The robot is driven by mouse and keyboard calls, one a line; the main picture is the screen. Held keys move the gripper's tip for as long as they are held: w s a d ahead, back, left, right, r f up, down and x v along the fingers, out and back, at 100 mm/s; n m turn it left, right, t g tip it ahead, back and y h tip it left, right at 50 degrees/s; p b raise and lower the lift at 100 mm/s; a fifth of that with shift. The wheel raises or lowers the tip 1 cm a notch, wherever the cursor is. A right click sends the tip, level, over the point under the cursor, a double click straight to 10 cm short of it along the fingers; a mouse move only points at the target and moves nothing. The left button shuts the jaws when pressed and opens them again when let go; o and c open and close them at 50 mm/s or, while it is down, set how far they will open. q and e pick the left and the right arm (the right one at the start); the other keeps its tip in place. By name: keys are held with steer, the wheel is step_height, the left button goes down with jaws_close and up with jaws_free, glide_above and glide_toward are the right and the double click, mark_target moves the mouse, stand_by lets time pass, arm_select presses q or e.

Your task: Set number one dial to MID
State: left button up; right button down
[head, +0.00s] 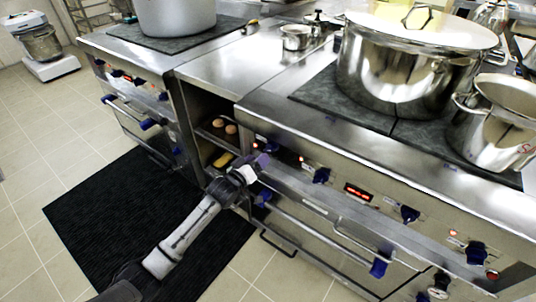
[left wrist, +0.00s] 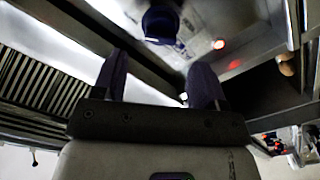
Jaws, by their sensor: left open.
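Blue dials run along the stove's front panel in the head view. The leftmost dial (head: 270,146) is partly behind my left gripper (head: 259,163); another dial (head: 321,175) is to its right. I cannot read the dial markings or tell which is number one. In the left wrist view a dark blue dial (left wrist: 161,24) lies beyond the gap between the two fingers of my left gripper (left wrist: 157,68). The fingers are apart and empty, and the dial appears clear of them. A red light (left wrist: 218,44) glows beside that dial. My right gripper is not in view.
Below the panel are handle rails (head: 310,228) and oven doors. An open shelf with eggs (head: 218,122) is left of the stove. A large steel pot (head: 400,75) and a smaller pot (head: 497,125) stand on top. A black mat (head: 110,215) covers the floor.

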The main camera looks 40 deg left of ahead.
mark_target(267, 150)
arm_select(q)
steer(key=shift+w+a+b, duration=0.2)
steer(key=shift+w+b, duration=1.2)
steer(key=shift+w, duration=1.9)
steer(key=shift+c, duration=0.5)
